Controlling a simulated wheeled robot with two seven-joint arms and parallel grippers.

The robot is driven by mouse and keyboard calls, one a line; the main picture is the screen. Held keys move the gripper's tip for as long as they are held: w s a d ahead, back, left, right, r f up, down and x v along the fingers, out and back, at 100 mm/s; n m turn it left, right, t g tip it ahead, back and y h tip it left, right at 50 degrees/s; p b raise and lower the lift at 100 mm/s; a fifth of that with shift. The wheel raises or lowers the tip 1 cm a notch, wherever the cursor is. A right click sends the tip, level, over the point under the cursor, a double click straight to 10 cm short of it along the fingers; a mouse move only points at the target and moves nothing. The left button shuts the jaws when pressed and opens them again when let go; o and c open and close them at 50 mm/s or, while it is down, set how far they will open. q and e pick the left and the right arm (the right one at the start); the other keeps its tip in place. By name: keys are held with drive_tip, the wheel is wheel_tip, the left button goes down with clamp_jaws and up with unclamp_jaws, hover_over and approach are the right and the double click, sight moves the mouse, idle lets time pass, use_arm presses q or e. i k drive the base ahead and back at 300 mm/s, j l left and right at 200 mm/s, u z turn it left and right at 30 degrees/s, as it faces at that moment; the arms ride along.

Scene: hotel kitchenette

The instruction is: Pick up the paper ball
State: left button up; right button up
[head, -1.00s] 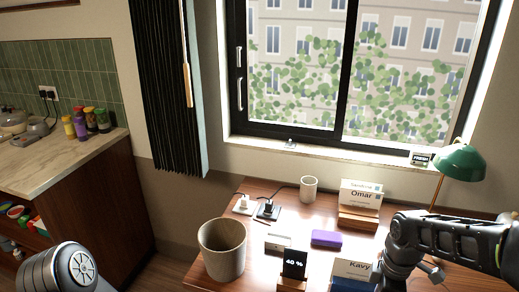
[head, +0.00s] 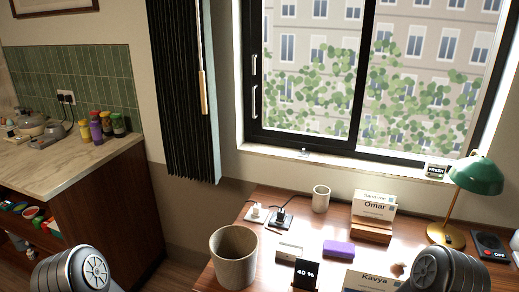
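I cannot make out a paper ball for certain. A small tan rounded thing (head: 398,270) shows on the desk beside my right arm, partly hidden, and I cannot tell what it is. The desk (head: 272,262) is brown wood at the lower middle and right. An open beige bin (head: 233,262) stands at its left; I see no paper ball in the part of its inside that shows. Only rounded parts of my two arms show, at the lower left and lower right. Neither gripper is in view.
A white cup (head: 320,199), purple block (head: 338,248), name-card holder (head: 373,216), 40 % sign (head: 305,274) and Kavya card (head: 372,280) stand on the desk. A green lamp (head: 476,176) is at right. A counter (head: 75,160) with jars is at left.

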sight(398, 261)
drive_tip(key=z, duration=1.15)
drive_tip(key=l, duration=0.75)
drive_tip(key=i+l+z, duration=0.15)
drive_tip(key=l, duration=0.6)
